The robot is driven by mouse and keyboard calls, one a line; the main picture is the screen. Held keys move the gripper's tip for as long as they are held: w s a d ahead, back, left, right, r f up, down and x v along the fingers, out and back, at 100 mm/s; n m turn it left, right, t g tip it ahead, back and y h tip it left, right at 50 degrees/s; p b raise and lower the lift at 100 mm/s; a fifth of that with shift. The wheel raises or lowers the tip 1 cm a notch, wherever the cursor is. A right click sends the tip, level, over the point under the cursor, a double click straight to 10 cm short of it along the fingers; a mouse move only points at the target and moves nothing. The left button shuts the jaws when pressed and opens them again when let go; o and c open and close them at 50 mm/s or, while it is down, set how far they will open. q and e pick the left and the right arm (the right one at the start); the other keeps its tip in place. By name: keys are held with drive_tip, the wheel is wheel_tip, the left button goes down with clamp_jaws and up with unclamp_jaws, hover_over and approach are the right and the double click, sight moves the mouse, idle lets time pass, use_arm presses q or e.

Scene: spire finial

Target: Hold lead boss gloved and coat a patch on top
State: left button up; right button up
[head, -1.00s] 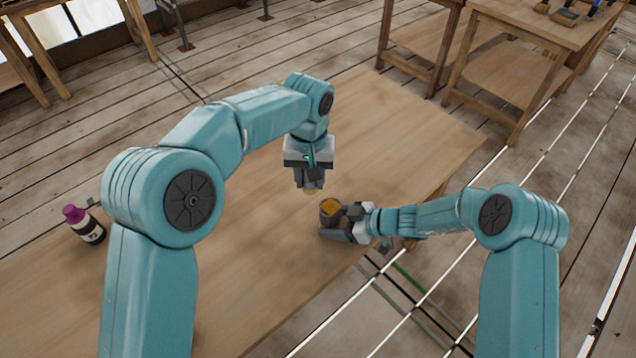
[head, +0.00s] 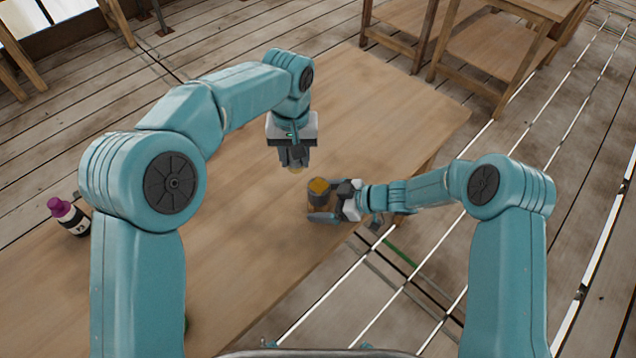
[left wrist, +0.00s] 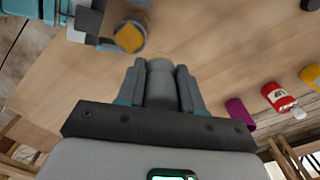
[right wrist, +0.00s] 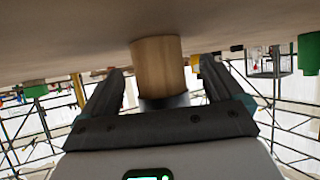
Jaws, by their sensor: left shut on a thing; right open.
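The lead boss (head: 318,195) is a short dark grey cylinder standing upright near the table's right edge, with an orange-yellow patch on its top. In the left wrist view its patched top (left wrist: 129,37) shows at upper left. My right gripper (head: 325,208) is open low at the boss, its fingers either side of it. In the right wrist view a cylinder with a tan side (right wrist: 157,66) stands between the spread fingers; contact is not visible. My left gripper (head: 294,160) points down, shut on a grey round tool (left wrist: 160,84) with a pale yellow end, above and left of the boss, apart from it.
A purple-capped bottle (head: 68,216) stands at the table's left side. The left wrist view also shows a red bottle (left wrist: 279,97) and part of a yellow one (left wrist: 311,75). The wooden table (head: 400,110) is clear behind the grippers. Other wooden tables stand beyond.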

drive_tip(key=v, duration=1.1)
drive_tip(key=shift+s+d, duration=0.1)
drive_tip(key=shift+d, duration=0.2)
drive_tip(key=shift+r, duration=0.1)
